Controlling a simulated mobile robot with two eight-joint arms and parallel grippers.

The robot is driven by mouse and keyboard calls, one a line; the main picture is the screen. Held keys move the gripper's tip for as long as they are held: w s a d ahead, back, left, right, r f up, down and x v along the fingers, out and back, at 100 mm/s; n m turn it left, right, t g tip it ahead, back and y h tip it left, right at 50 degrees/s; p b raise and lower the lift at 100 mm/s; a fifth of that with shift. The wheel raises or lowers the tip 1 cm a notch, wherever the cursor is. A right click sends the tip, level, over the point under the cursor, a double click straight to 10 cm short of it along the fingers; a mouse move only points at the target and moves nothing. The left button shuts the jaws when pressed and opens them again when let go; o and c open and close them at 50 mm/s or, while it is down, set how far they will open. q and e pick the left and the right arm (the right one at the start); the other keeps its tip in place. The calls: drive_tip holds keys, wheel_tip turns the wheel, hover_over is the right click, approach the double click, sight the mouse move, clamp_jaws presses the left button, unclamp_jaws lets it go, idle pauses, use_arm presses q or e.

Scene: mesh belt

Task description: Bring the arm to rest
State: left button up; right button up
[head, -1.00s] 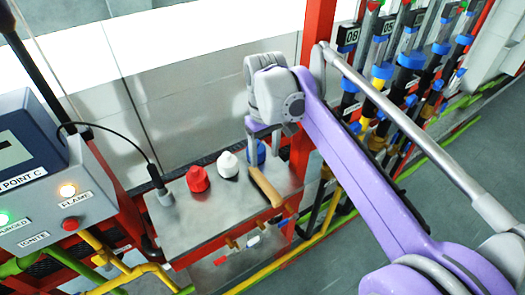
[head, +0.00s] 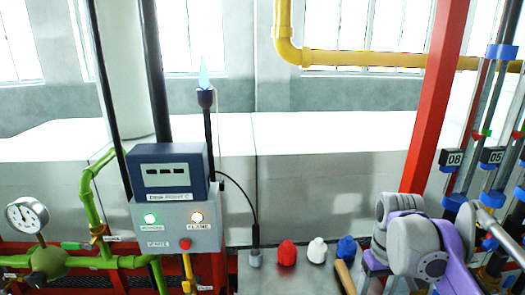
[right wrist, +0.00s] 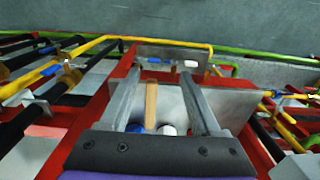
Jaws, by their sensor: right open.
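My right arm comes in at the lower right of the head view. Its purple and grey wrist hangs over the right end of a metal shelf (head: 308,280), with the fingers (head: 378,272) low in the picture and partly cut off. In the right wrist view my right gripper (right wrist: 160,108) is open, its two grey fingers wide apart. A wooden handle (right wrist: 151,105) shows between them in the picture, with clear gaps on both sides, and nothing is held. The handle also shows in the head view (head: 345,278). My left gripper is not in view.
Red (head: 286,253), white (head: 317,250) and blue (head: 346,248) caps stand in a row on the shelf. A control box (head: 175,222) with lit lamps and a burner with a blue flame (head: 204,78) stand left. A red post (head: 432,100) and numbered pipes stand right.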

drive_tip(key=s+a+f+t, duration=0.2)
drive_tip(key=s+a+f, duration=0.1)
drive_tip(key=s+f, duration=0.4)
drive_tip(key=s+a+f+m+t, duration=0.1)
drive_tip(key=s+a+f+t, duration=0.2)
drive_tip(key=s+f, duration=0.4)
drive_tip(key=shift+a+f+t, duration=0.25)
drive_tip(key=shift+f+t, duration=0.05)
drive_tip(key=shift+f, duration=0.3)
